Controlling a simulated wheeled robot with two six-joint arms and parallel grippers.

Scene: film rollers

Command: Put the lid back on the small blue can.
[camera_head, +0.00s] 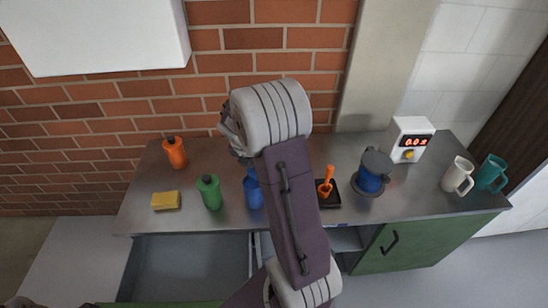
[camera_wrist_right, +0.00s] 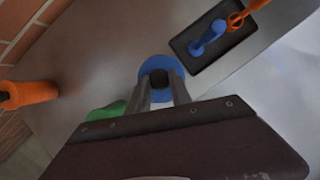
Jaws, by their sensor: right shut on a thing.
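My right gripper (camera_wrist_right: 160,85) is shut at the dark middle of a blue round thing (camera_wrist_right: 146,66) in the right wrist view. I cannot tell whether that is a loose lid or the top of the blue bottle. In the head view my right arm hides its own fingers. The blue bottle-shaped container (camera_head: 253,190) stands beside my arm, its top partly hidden. A blue can (camera_head: 369,182) with a dark grey top (camera_head: 378,161) stands farther right, on a dark round base. I cannot tell whether that top is seated. My left gripper is not in view.
A green bottle (camera_head: 209,193), an orange bottle (camera_head: 175,153) and a yellow sponge (camera_head: 166,201) are on the left of the counter. A drawer (camera_head: 190,262) is open below.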

